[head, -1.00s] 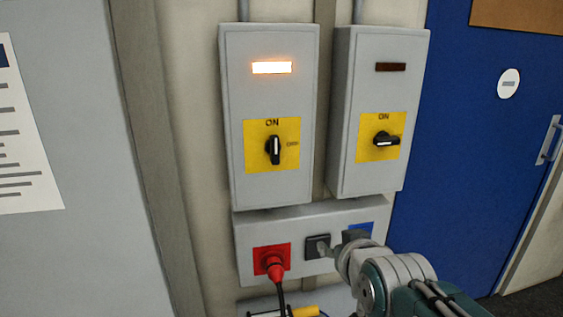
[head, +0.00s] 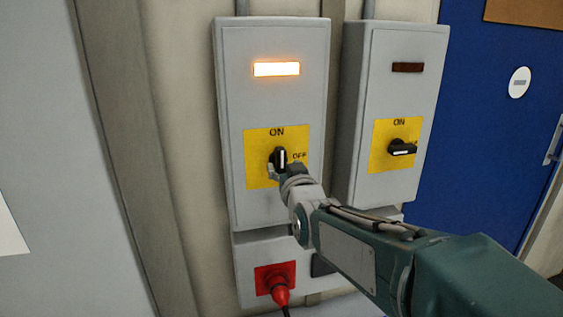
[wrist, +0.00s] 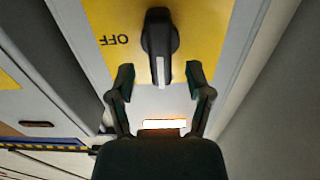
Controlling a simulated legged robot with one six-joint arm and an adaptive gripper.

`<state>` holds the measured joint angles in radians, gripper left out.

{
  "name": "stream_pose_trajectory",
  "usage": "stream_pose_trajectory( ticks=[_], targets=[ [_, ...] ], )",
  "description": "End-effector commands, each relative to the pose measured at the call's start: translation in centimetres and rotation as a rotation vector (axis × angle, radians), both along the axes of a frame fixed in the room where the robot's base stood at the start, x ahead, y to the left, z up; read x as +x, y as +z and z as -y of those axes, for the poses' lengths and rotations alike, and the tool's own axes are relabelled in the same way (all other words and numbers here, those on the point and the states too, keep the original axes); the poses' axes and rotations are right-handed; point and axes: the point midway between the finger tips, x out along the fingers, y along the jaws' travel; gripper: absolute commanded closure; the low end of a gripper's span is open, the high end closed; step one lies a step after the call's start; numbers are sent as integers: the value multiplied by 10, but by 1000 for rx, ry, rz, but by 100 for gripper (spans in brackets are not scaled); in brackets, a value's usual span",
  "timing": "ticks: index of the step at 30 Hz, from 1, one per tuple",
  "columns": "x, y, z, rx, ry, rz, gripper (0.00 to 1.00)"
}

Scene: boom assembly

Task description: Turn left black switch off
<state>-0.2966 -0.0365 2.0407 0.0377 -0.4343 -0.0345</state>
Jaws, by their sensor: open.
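The left black switch (head: 280,157) sits on a yellow plate (head: 256,145) on the left grey box, its handle about upright toward the ON mark. The lamp (head: 276,69) above it is lit. In the wrist view, the switch (wrist: 160,45) shows beside an upside-down OFF label. My gripper (wrist: 158,76) is open, with its two fingers spread on either side of the handle's white-marked end; I cannot tell if they touch it. In the head view, my gripper (head: 282,172) is at the switch's lower edge and partly hides it.
A second grey box (head: 385,100) at right has a sideways black switch (head: 402,147) and an unlit lamp (head: 407,67). A red plug (head: 279,290) is in the lower box. A blue door (head: 470,110) stands further right.

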Motion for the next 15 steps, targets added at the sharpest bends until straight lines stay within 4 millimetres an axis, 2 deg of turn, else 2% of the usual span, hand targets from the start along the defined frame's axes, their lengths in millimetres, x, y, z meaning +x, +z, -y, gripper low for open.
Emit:
stream_pose_trajectory(
  ticks=[3, 6, 15],
  targets=[
    [17, -1, -5, -1, 0, -2, 34],
    [26, -1, -7, -1, 0, -2, 34],
    [32, 0, -7, 1, -1, 0, 34]
  ],
)
